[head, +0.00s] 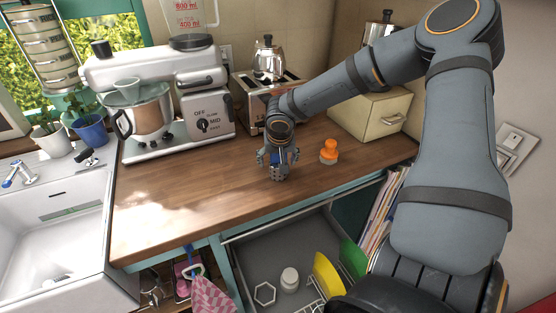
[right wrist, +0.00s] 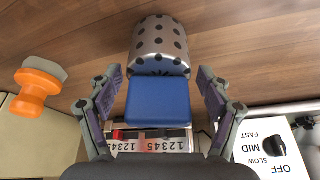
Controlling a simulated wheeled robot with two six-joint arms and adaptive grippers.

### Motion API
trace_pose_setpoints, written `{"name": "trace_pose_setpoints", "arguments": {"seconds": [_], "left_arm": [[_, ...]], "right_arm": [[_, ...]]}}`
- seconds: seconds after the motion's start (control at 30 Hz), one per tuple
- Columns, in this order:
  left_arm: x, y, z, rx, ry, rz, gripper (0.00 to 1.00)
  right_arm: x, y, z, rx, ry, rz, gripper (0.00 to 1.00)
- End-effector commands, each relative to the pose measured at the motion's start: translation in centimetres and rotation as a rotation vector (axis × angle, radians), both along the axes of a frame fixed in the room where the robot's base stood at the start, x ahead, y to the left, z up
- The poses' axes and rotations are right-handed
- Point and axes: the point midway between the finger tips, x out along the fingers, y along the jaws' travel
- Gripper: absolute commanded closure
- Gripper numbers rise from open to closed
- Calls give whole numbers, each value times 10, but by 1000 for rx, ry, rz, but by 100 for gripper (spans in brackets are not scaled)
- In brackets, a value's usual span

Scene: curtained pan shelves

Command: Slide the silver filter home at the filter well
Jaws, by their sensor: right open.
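The silver filter is a perforated metal cylinder with a blue block-shaped grip; it stands on the wooden worktop in the head view (head: 278,174). In the right wrist view its silver end (right wrist: 161,45) points away from me and the blue grip is nearer. My right gripper (head: 277,158) is over it, also seen in the right wrist view (right wrist: 159,80). Its fingers are open on both sides of the blue grip, with gaps visible. I cannot make out the filter well for certain. My left gripper is not in view.
An orange knob-shaped piece (head: 329,151) stands right of the gripper. Behind are a toaster (head: 251,103), a kettle (head: 269,60) and a cream box (head: 371,116). Below the worktop edge, an open drawer (head: 260,260) holds several items.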

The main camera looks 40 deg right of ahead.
Motion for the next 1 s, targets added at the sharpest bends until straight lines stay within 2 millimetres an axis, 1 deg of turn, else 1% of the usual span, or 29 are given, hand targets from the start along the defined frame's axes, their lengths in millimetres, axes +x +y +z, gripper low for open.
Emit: {"name": "trace_pose_setpoints", "arguments": {"seconds": [0.07,0.23,0.6,0.7,0.9,1.0], "left_arm": [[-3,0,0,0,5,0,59],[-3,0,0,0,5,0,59],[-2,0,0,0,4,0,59],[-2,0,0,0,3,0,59],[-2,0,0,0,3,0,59],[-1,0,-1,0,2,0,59]], "right_arm": [[1,-1,-2,-1,-1,0,21],[1,-1,-2,0,-1,0,21],[1,-1,-2,-1,-1,0,71],[1,-1,-2,-1,-1,0,84],[1,-1,-2,-1,-1,0,84],[1,-1,2,-1,-3,1,84]]}}
